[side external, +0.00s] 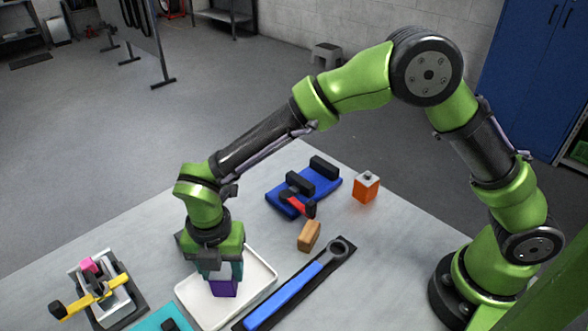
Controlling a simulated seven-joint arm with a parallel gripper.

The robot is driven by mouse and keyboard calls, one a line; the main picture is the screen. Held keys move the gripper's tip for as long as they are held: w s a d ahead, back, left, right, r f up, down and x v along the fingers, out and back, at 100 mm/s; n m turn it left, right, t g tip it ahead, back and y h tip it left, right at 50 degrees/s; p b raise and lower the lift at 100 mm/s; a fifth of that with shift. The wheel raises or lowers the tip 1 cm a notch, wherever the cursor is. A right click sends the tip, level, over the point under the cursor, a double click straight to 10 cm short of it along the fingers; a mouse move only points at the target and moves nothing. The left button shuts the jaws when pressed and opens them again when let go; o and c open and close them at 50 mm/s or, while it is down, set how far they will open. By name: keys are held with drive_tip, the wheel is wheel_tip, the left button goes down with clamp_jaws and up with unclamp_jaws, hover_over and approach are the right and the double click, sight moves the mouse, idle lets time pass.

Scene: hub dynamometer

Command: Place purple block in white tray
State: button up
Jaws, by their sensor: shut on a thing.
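The purple block (223,288) is between the fingers of my gripper (222,272), which points down and is shut on it. The block's upper part is hidden by the fingers. Block and gripper are over the white tray (258,274), inside its rim as seen from this side. I cannot tell whether the block touches the tray floor or is held just above it.
A blue-handled wrench (290,296) on a dark strip lies right of the tray. Behind it are a wooden block (309,236), a blue fixture (303,188) and an orange box (366,187). A clamp device (97,292) and a teal mat (150,321) are at left.

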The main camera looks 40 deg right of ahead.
drive_tip(key=shift+f, duration=0.2)
drive_tip(key=o, duration=1)
drive_tip(key=shift+c, duration=0.2)
